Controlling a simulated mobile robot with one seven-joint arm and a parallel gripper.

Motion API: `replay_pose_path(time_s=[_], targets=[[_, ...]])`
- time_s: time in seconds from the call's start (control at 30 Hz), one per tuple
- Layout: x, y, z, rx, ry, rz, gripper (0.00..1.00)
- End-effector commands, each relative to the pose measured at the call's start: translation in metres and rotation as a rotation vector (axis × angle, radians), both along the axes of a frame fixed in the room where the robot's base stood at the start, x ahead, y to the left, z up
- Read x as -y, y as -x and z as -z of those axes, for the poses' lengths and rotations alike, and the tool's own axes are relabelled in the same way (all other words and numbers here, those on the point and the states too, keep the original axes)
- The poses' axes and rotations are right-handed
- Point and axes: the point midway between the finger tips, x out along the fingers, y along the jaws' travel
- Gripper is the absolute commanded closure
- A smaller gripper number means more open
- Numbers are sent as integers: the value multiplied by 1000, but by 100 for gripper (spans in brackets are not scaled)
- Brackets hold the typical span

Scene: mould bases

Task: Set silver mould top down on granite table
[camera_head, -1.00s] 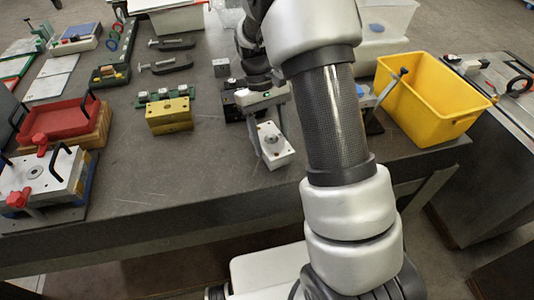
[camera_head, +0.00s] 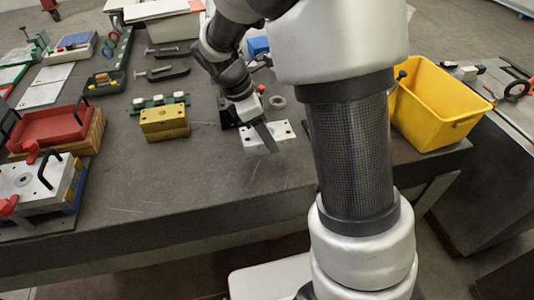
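The silver mould top (camera_head: 282,132) is a pale metal block with small holes in its upper face, lying level at the granite table (camera_head: 210,185), right of the brass-coloured block. Whether it rests fully on the surface or sits just above it is unclear. My gripper (camera_head: 264,136) reaches down to it from the upper left. One grey finger crosses the block's near side. The other finger is hidden, so I cannot tell whether the gripper still grips the block.
A brass-coloured block (camera_head: 165,123) stands left of the mould top. A grey ring (camera_head: 277,102) lies behind it. A red tray (camera_head: 60,127) and a clamped plate (camera_head: 38,185) are at the left. A yellow bin (camera_head: 436,105) is at the right. The table's front middle is clear.

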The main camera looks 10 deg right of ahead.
Motion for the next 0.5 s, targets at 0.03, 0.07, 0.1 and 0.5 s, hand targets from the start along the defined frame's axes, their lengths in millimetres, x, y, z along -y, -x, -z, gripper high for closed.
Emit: replay_pose_path(time_s=[0.03,0.07,0.1,0.5], targets=[[0,-1,9,1,1,-1,97],[0,-1,13,1,1,0,97],[0,-1,17,1,0,1,97],[0,-1,54,1,0,3,97]])
